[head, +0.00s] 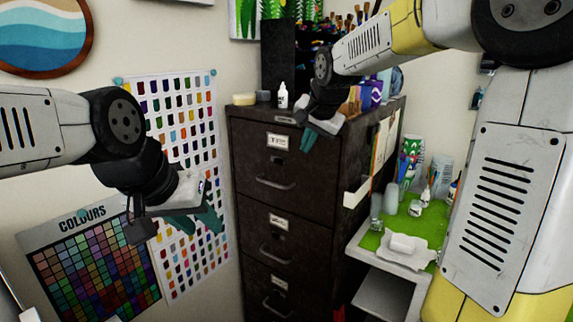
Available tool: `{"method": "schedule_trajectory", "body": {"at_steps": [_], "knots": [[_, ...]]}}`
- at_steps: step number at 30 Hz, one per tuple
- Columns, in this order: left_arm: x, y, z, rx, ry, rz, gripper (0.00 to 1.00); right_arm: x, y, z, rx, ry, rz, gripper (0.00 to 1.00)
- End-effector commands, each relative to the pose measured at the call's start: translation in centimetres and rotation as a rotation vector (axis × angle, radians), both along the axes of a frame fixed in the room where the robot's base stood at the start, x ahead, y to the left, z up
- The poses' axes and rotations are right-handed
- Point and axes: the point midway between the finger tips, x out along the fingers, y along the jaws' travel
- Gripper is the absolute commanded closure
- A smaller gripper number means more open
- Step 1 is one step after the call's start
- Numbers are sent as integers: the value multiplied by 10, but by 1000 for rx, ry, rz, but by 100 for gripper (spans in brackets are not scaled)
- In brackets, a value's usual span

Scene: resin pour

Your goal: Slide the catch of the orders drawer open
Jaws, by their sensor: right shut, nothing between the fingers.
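A dark filing cabinet (265,215) stands in the middle of the head view, its drawers closed. The top drawer (258,165) has a white label, a small dark catch below it and a curved pull handle. Two lower drawers, the middle drawer (285,224) and one below it, have similar labels and handles. The label writing is too small to read, so I cannot tell which is the orders drawer. My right gripper (308,140) is shut and empty by the top drawer's upper right corner. My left gripper (195,222) is open and empty, left of the cabinet.
A small white bottle (283,96) and a pale block stand on the cabinet's top, with pens and boxes behind. A green-topped bench (372,240) with cups, bottles and a white dish is at the right. Colour charts (88,255) hang on the left wall.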

Motion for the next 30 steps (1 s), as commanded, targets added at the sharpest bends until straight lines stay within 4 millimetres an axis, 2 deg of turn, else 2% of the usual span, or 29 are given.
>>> {"method": "schedule_trajectory", "body": {"at_steps": [4,17,22,30], "knots": [[0,0,0,0,0,0,64,11,8,-1,4,-3,-20,100],[0,0,0,0,0,0,64,14,8,-4,4,-4,-22,100],[0,0,0,0,0,0,64,28,12,-24,3,-1,-22,100],[0,0,0,0,0,0,64,62,20,-71,2,0,-22,100]]}}
